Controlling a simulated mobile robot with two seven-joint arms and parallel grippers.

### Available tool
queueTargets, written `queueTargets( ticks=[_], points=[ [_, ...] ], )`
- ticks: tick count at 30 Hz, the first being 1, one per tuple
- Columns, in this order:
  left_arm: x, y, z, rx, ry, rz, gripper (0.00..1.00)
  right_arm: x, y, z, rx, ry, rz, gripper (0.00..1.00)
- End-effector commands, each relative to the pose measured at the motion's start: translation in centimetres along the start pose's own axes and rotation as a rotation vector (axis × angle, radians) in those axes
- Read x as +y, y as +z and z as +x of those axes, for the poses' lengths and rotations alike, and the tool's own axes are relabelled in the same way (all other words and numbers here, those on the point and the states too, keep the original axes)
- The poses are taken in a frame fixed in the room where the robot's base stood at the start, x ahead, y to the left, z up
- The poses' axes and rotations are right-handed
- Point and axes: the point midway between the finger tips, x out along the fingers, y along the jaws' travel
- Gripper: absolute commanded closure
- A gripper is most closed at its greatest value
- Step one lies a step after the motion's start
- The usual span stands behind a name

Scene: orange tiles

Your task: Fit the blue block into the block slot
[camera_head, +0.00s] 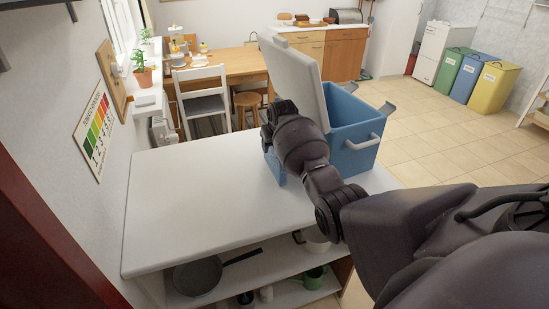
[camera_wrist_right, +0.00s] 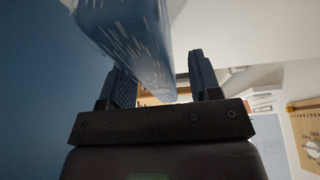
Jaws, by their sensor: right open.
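In the head view my right gripper (camera_head: 274,118) is at the left side of the blue cooler box (camera_head: 356,122), mostly hidden by my wrist. The block cannot be made out there. No block slot can be identified in either view. My left gripper is not in view.
The cooler's pale lid (camera_head: 299,78) stands open. The white counter (camera_head: 195,205) is clear left of the cooler. A wall is on the left; tiled floor lies to the right.

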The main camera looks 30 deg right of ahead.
Motion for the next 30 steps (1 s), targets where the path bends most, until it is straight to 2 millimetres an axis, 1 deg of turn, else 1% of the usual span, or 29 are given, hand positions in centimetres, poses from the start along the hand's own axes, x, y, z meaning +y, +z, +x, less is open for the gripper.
queueTargets(
  ticks=[17,28,30],
  points=[
    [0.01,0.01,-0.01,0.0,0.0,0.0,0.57,0.03,0.16,0.36,-0.001,0.0,0.0,0.43],
    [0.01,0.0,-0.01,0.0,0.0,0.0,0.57,0.03,0.15,0.34,0.0,0.0,0.0,0.99],
    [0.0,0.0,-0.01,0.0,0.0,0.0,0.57,0.03,0.15,0.34,0.0,0.0,0.0,1.0]
  ],
)
